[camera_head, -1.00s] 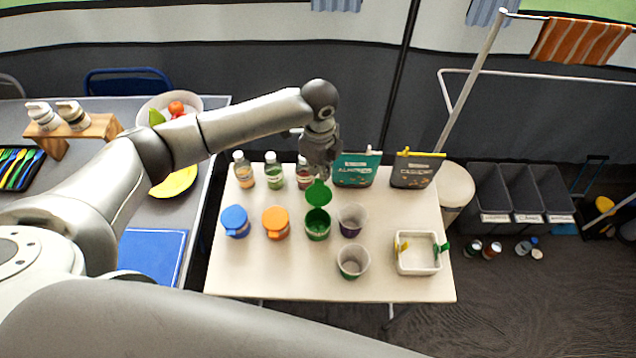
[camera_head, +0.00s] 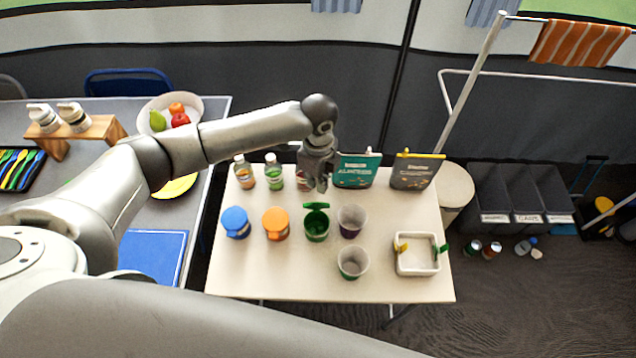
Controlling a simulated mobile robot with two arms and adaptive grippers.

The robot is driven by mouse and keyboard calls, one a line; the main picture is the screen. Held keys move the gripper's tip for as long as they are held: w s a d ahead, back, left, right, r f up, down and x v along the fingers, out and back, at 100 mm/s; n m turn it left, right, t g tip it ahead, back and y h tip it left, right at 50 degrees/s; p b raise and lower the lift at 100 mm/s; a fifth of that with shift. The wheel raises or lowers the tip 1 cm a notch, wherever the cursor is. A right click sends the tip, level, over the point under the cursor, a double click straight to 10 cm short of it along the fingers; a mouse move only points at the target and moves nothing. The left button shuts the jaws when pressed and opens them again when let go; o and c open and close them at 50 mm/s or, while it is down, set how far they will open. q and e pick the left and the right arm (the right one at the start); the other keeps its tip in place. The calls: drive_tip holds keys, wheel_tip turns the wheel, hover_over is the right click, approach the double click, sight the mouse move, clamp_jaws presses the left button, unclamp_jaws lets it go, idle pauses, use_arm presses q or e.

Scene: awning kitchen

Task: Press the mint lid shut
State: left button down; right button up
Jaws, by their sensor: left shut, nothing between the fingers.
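The mint jar (camera_head: 316,228) is the green one standing on the cream table. Its green lid (camera_head: 316,206) is hinged at the back and stands up steeply, seen nearly edge-on, so the jar's mouth is open. My left gripper (camera_head: 321,188) points down just behind the lid, its fingers shut and empty. I cannot tell whether the fingertips touch the lid. My right gripper is not in view.
Jars with a blue lid (camera_head: 235,221) and an orange lid (camera_head: 275,223) stand left of the mint jar. Two cups (camera_head: 351,220) are at its right. Bottles (camera_head: 273,172) and an almonds pouch (camera_head: 356,170) stand behind. A white basket (camera_head: 417,268) is farther right.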

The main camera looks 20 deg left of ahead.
use_arm(q)
drive_tip(key=shift+w+r, duration=0.2)
drive_tip(key=shift+r, duration=0.1)
wheel_tip(320, 180, up, 6)
drive_tip(key=p, duration=0.7)
idle(0.6)
